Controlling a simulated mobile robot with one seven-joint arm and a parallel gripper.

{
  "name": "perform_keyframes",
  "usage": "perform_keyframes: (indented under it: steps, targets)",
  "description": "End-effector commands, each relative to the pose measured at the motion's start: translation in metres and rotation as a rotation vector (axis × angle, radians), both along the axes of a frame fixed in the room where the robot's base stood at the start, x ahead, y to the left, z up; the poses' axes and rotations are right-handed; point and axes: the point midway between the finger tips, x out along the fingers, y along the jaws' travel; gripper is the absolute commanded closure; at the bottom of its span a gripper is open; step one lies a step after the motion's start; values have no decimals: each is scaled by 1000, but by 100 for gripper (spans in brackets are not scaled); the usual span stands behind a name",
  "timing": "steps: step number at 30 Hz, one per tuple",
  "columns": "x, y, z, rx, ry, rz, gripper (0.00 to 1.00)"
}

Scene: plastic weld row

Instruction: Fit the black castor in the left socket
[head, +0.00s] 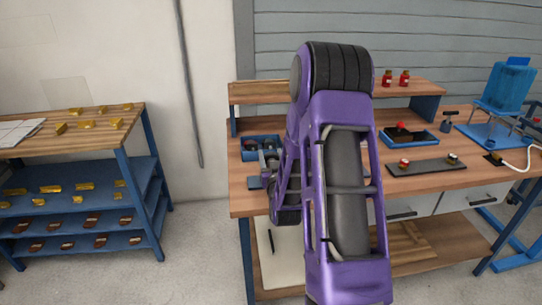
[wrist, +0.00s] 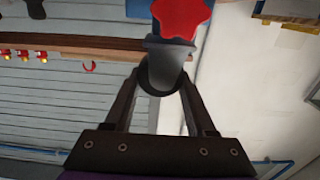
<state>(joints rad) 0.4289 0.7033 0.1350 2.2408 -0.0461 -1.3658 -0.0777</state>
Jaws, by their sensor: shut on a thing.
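My gripper (wrist: 160,85) is shut on a dark grey to black rounded piece (wrist: 165,68), seen in the wrist view; I take it to be the black castor. A red star-shaped part (wrist: 181,17) shows at its far end; I cannot tell whether the two are joined. In the head view, my arm hides much of the gripper beside the blue tray, and the held piece is not clear. A dark plate (head: 427,167) lies on the bench at the right, with a small red-and-pale fitting (head: 404,163) on its left and a dark-and-pale one (head: 453,158) on its right. I cannot make out the left socket.
A blue tray (head: 247,142) with dark pieces stands at the bench's left. Another blue-rimmed tray (head: 423,139) holds a red-topped thing. Red bottles (head: 396,78) stand on the raised shelf. A blue stand (head: 503,90) is at the right. A separate shelf unit (head: 135,135) stands left.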

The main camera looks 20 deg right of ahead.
Motion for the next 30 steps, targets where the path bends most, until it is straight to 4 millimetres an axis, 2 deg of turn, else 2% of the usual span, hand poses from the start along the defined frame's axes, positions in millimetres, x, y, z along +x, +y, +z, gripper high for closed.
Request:
perform_keyframes:
  steps: [3, 4, 9, 10, 16, 18, 25, 30]
  targets:
    - [0, 0, 1, 0, -1, 0, 100]
    - [0, 0, 1, 0, -1, 0, 42]
    - [0, 0, 0, 0, -1, 0, 12]
    - [0, 0, 0, 0, -1, 0, 9]
    - [0, 0, 0, 0, 0, 0, 9]
    - [0, 0, 0, 0, 1, 0, 0]
    - [0, 0, 1, 0, 0, 0, 0]
    - [0, 0, 13, 0, -1, 0, 0]
